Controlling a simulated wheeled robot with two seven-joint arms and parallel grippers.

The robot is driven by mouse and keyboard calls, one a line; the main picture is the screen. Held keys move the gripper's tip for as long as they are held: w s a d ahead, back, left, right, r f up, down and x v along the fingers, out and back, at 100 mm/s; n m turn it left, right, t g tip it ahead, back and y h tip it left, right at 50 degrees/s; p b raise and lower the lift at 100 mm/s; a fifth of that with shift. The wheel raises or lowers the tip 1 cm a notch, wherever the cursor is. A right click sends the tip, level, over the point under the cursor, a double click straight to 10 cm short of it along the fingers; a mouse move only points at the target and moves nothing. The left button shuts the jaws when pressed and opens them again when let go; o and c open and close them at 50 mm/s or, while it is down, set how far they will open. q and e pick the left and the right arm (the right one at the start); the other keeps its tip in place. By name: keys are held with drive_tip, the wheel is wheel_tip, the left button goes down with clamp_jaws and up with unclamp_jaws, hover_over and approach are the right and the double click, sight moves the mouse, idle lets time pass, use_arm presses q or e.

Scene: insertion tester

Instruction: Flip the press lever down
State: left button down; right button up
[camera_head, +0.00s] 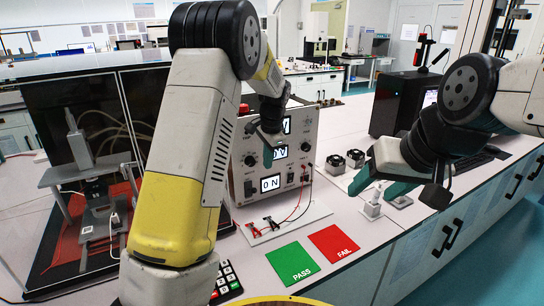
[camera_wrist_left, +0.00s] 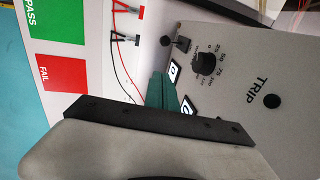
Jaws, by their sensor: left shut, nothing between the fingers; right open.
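In the head view, a grey press stand (camera_head: 92,195) is inside the dark-walled enclosure at the left. A pale upright part (camera_head: 78,142) rises from its top; I cannot tell for sure whether this is the press lever. My left gripper (camera_head: 268,157) is shut and empty in front of the tester box (camera_head: 298,140), away from the stand. Its green fingers (camera_wrist_left: 163,92) show in the left wrist view beside the tester's panel, where a small black switch (camera_wrist_left: 181,43) and a knob (camera_wrist_left: 205,63) are visible. My right gripper (camera_head: 380,184) is open above the bench at the right.
A green PASS pad (camera_head: 291,263) and a red FAIL pad (camera_head: 333,244) lie near the front edge. Red and black clips (camera_head: 262,226) lie before the tester. A small white block (camera_head: 372,207) stands beneath my right gripper. My left arm hides part of the bench.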

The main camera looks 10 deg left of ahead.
sight(252, 190)
use_arm(q)
drive_tip(key=a+f, duration=0.3)
drive_tip(key=f, duration=0.5)
drive_tip(key=shift+a+f, duration=0.15)
